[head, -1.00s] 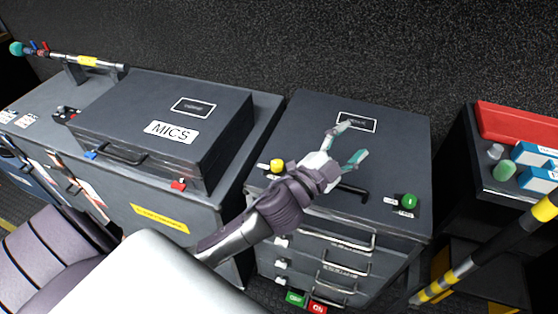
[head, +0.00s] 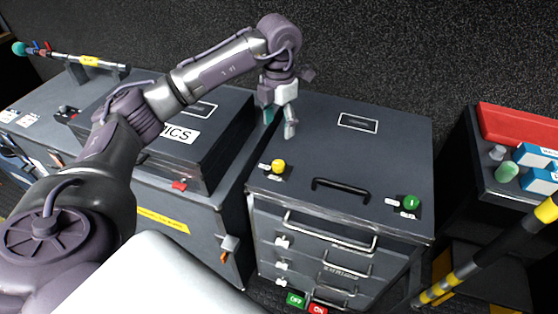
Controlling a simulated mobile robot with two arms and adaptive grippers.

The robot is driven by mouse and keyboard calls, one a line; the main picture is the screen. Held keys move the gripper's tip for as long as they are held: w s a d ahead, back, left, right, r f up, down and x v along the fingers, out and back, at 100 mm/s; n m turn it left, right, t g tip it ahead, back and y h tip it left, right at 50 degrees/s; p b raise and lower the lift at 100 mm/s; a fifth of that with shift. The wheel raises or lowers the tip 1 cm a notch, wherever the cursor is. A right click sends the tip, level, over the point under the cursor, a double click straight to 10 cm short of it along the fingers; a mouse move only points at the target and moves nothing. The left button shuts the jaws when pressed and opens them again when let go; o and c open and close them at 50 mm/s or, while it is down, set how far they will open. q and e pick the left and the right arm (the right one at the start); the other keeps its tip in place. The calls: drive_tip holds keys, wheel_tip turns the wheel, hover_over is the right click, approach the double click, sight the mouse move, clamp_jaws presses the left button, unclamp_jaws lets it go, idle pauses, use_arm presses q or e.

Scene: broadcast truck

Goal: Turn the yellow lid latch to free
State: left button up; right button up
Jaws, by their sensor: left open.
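The yellow lid latch (head: 278,166) is a round knob on the front left corner of the grey drawer case's lid (head: 335,145). A small white label lies just left of it. My left gripper (head: 279,127) points down, open and empty, above the lid's left edge, behind the yellow latch and apart from it. A green latch (head: 410,202) sits at the lid's front right corner, with a black handle (head: 341,186) between the two. My right gripper is not in view.
A grey MICS case (head: 215,150) stands to the left, partly hidden by my left arm. A red knob (head: 179,186) sits at its front. To the right are a red box (head: 520,122), blue-and-white boxes and a yellow-black striped pole (head: 470,262). Drawers face forward below the lid.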

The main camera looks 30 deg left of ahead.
sight(279, 163)
use_arm(q)
wheel_tip(279, 163, down, 14)
drive_tip(key=shift+r+p, duration=0.15)
drive_tip(key=shift+p, duration=0.85)
drive_tip(key=c, duration=1.1)
drive_tip(key=shift+c, duration=0.2)
